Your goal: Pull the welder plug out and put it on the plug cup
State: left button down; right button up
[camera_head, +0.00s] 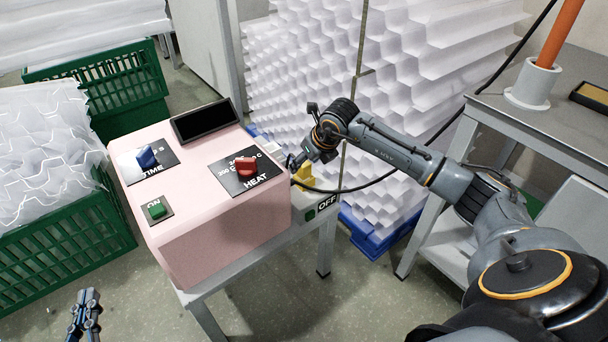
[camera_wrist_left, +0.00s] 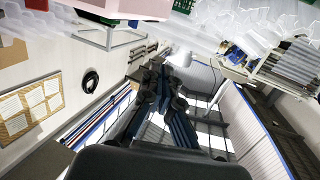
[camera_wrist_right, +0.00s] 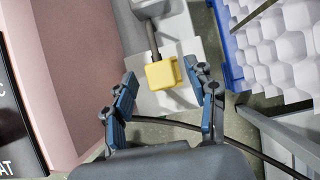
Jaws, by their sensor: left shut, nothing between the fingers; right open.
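The yellow plug (camera_head: 304,175) is at the right side of the pink welder box (camera_head: 220,225), low beside the OFF label. In the right wrist view the yellow plug (camera_wrist_right: 162,74) lies ahead of and between my open fingers, with a dark bar running from it to a pale grey block (camera_wrist_right: 150,8). My right gripper (camera_head: 296,163) is open and empty at the plug; its wrist partly hides the plug in the head view. My left gripper (camera_head: 86,305) is shut and empty at the lower left, far from the plug. A pale cup (camera_head: 532,84) holding an orange rod stands on the right table.
A black cable (camera_head: 378,180) runs from near the plug past my right arm; it also passes behind the right fingers (camera_wrist_right: 185,124). Green crates (camera_head: 60,250) stand at left, white corrugated sheets (camera_head: 340,90) behind. The grey table (camera_head: 500,103) has bare room.

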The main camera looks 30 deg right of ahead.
jog(key=shift+x, duration=0.85)
grip_shut()
pick_arm(q)
jog(key=shift+w+d+r+t+h, duration=0.15)
jog(key=shift+r+t, duration=0.2)
jog(key=shift+r, duration=0.25)
jog(key=shift+s+d+r+t+h, duration=0.15)
jog(key=shift+r+t, duration=0.2)
jog(key=shift+r, duration=0.25)
jog(key=shift+w+a, duration=0.1)
pick_arm(e)
jog(key=shift+r, duration=0.1)
